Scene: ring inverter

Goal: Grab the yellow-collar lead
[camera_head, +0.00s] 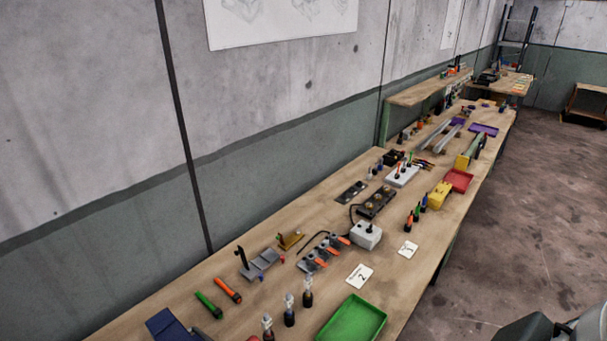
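No lead with a clearly yellow collar can be made out at this size. Several dark upright pieces with coloured bands, an orange one (408,221), a green one (416,214) and a blue one (424,204), stand near the table's front edge. Several thin coloured pieces (424,164) lie farther back, too small to tell apart. A black lead (352,213) curves by a dark block with round brass-coloured tops (376,203). Neither gripper shows; only a dark and grey part of my own body is at the bottom right.
The long wooden table (232,262) runs along the wall. A green tray (353,321), number cards (359,276), a white box (366,235), orange-handled clamps (322,252), a yellow block (440,194) and a red tray (459,180) crowd it. The floor (500,250) to the right is clear.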

